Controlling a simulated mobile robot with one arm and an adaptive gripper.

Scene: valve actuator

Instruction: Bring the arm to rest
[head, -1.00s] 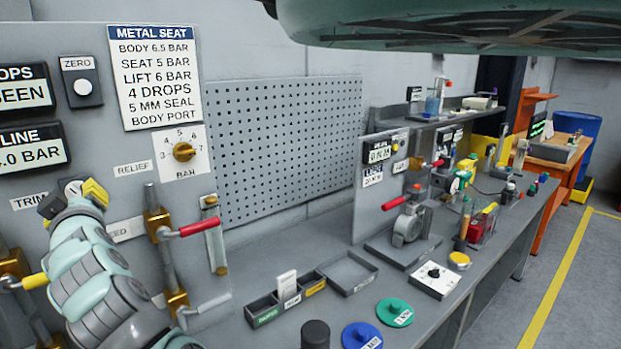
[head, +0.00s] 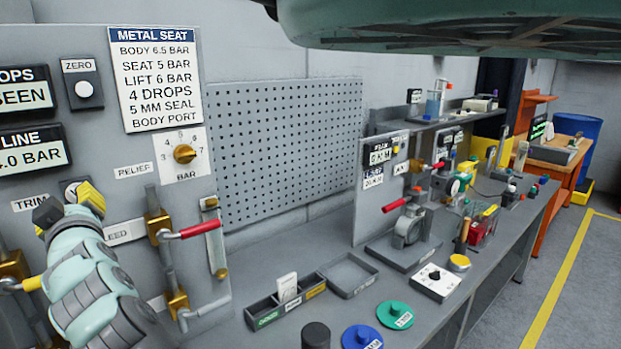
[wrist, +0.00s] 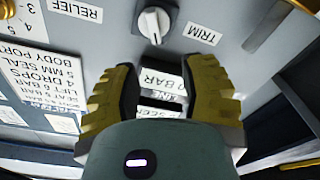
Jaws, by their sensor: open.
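My gripper (head: 70,205) is at the left of the head view, in front of the grey test panel (head: 190,110), at the TRIM knob. The wrist view shows its two yellow-padded fingers (wrist: 158,98) apart, with nothing between them. The white TRIM knob (wrist: 153,22) lies just beyond the fingertips and apart from them in that view. In the head view the knob is mostly hidden behind the gripper. My arm reaches up from the bottom left corner.
A red-handled lever (head: 200,229) and brass pipe fittings stick out right of my gripper. A yellow-handled lever (head: 32,283) is at its lower left. Blue (head: 362,337) and green (head: 395,315) discs and a parts tray (head: 285,302) lie on the bench.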

